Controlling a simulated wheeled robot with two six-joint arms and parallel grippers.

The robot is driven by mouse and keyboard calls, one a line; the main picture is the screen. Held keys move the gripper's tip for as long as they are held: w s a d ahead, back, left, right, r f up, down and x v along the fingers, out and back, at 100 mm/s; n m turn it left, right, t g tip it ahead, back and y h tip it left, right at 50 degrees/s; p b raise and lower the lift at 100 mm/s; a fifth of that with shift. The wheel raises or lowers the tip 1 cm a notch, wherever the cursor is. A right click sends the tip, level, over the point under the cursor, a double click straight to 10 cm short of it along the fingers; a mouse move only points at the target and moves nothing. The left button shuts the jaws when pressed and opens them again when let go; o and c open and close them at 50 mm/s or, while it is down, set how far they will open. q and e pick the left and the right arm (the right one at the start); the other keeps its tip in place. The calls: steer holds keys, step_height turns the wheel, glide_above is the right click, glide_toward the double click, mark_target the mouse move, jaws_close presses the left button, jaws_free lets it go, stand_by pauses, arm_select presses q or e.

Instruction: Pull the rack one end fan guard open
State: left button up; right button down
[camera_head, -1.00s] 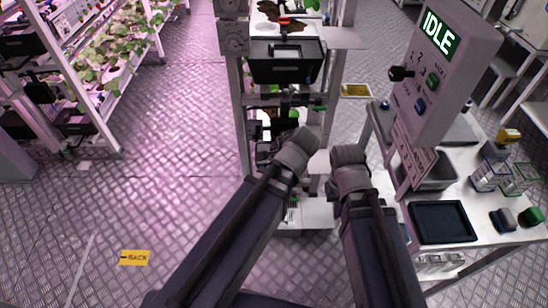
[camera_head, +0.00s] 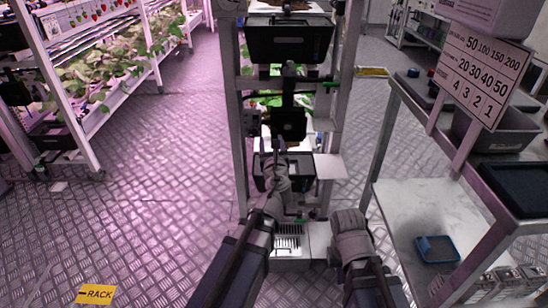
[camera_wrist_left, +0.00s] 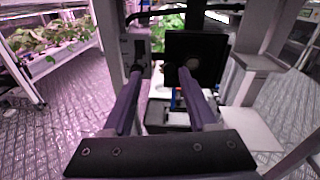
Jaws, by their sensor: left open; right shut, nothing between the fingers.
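The fan guard appears to be the black square panel (camera_head: 288,123) on the end of the rack (camera_head: 236,130) in the head view. It shows larger in the left wrist view (camera_wrist_left: 205,48), facing me. My left gripper (camera_wrist_left: 162,70) is open, with its two fingers apart and nothing clearly between them. Its right fingertip overlaps the panel in the picture; I cannot tell if it touches. In the head view my left gripper (camera_head: 278,148) is just below the panel. My right wrist shows at lower centre right; its fingers are hidden.
A black bin (camera_head: 288,42) sits above the panel and another dark bin (camera_head: 300,168) below. A white shelf plate (camera_head: 327,166) sticks out at the right. A table (camera_head: 400,205) with a blue tray (camera_head: 437,250) stands to the right.

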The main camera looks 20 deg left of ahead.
mark_target(274, 133)
arm_select(q)
steer(key=f+m+b, duration=0.1)
steer(key=f+m, duration=0.1)
steer(key=w+f+m+t+h+b, duration=0.1)
steer(key=shift+d+f+m+b, duration=0.15)
steer(key=shift+d+m+b, duration=0.15)
steer(key=shift+d+m, duration=0.1)
arm_select(e)
step_height(274, 133, down, 4)
steer(key=shift+f, duration=0.2)
arm_select(q)
steer(key=shift+a, duration=0.1)
steer(key=x, duration=0.7)
steer(key=shift+w, duration=0.4)
steer(key=shift+c, duration=0.3)
jaws_close()
